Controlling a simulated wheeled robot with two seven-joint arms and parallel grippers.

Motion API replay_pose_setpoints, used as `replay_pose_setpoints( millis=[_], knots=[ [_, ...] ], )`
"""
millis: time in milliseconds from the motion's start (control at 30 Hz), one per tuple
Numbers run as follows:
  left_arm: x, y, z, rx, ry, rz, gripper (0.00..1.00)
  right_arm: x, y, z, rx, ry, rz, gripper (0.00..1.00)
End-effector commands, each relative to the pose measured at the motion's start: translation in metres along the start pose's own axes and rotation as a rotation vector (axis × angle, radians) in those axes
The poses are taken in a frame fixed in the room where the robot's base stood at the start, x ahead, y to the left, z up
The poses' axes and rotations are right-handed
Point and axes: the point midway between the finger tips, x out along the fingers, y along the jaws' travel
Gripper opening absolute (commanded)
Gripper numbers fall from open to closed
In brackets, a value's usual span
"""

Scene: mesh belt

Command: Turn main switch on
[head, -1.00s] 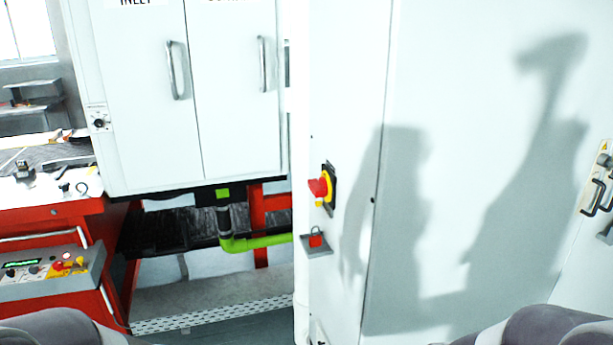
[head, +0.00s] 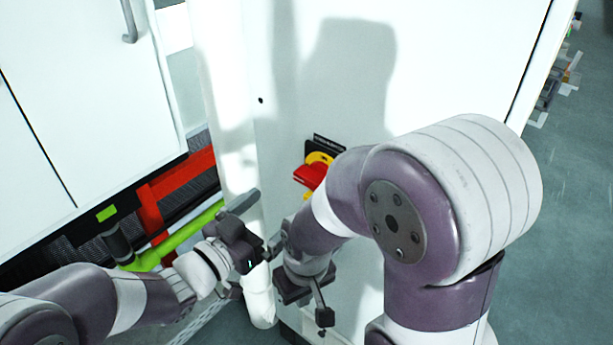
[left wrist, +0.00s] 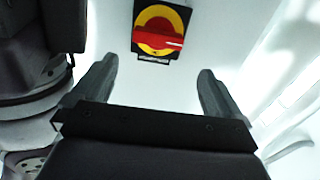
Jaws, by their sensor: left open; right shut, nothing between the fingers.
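The main switch is a red rotary handle (head: 311,175) on a yellow disc and black plate, on the white cabinet front. In the head view my right arm covers its lower right part. In the left wrist view the switch (left wrist: 158,28) shows whole, its red handle lying nearly crosswise, beyond my open fingers. My left gripper (head: 262,222) is open and empty, below and left of the switch, apart from it; its fingers also show in the left wrist view (left wrist: 158,70). My right gripper (head: 318,305) is shut and empty, low in front of the cabinet, close beside the left one.
The white cabinet (head: 430,60) stands close ahead. A green pipe (head: 185,238) and red frame (head: 180,185) lie to its left, under another white cabinet (head: 90,90). My right forearm crosses in front of the switch panel. Open floor (head: 570,200) is at the right.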

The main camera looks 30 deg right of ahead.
Motion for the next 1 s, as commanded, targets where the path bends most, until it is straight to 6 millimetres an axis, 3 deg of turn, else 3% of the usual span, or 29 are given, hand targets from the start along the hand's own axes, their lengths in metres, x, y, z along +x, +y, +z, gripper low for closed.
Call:
replay_pose_setpoints(
  millis=[300,500,933,967,1000],
  knots=[
    [0.075,-0.001,-0.002,0.000,-0.001,-0.002,1.00,-0.016,0.000,-0.002,0.000,0.000,0.000,0.00],
    [0.104,-0.002,-0.002,0.000,-0.001,-0.004,1.00,-0.021,0.000,-0.003,0.000,0.000,0.000,0.00],
    [0.116,-0.003,0.000,0.000,-0.002,-0.007,1.00,-0.022,0.000,-0.003,0.000,0.000,0.000,0.00],
    [0.116,-0.003,0.000,0.000,-0.002,-0.007,0.94,-0.022,0.000,-0.003,0.000,0.000,0.000,0.00],
    [0.116,-0.003,0.000,0.000,-0.002,-0.007,0.80,-0.022,0.000,-0.003,0.000,0.000,0.000,0.00]
  ],
)
